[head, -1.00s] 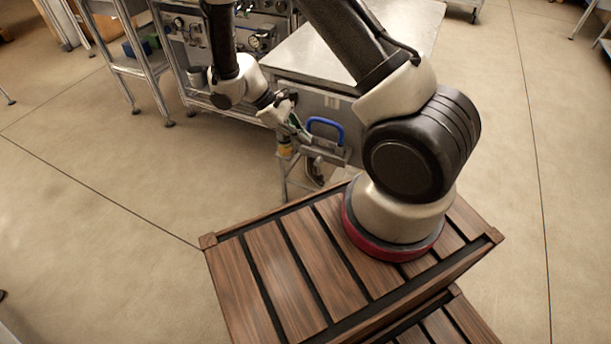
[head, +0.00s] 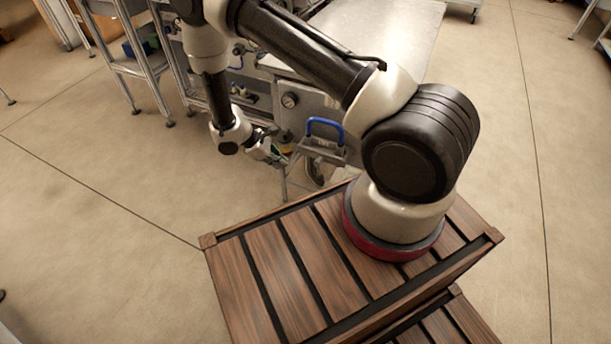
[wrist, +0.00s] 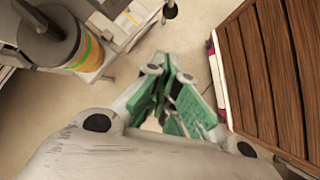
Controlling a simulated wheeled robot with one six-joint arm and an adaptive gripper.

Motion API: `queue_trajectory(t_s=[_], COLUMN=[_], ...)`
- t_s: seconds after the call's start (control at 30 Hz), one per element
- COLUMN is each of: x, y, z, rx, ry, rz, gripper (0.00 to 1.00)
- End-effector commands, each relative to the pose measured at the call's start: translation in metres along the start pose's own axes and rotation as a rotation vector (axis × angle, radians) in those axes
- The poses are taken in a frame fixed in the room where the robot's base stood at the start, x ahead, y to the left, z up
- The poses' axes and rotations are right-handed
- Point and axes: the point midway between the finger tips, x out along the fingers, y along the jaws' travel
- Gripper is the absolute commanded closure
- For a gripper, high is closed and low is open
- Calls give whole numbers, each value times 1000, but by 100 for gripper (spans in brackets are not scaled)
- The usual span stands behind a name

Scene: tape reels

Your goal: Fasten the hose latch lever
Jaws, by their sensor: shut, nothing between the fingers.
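A blue U-shaped handle (head: 325,124) stands up from a grey metal bracket (head: 322,152) at the near end of the metal-topped bench in the head view. It looks like the lever, but I cannot tell for sure, nor its latch state. My gripper (head: 284,160) is just left of and below the handle, apart from it. In the wrist view my gripper (wrist: 178,85) has its green-padded fingers together, with nothing between them. A grey cylinder with yellow and green bands (wrist: 88,52) is at upper left in the wrist view, apart from the fingers.
My arm stands on a slatted wooden base (head: 275,275), whose slats also fill the right of the wrist view (wrist: 265,70). Metal shelving (head: 135,75) stands at left. Floor left of the base is clear.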

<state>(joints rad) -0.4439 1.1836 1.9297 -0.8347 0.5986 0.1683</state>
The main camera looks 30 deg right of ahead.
Motion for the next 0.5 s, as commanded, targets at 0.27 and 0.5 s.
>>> queue_trajectory(t_s=[0.27, 0.5], x=[45, 96], y=[-1, -1], z=[2, 2], rx=[0, 0], ry=[-4, -3], rz=[-5, -4], gripper=[100, 100])
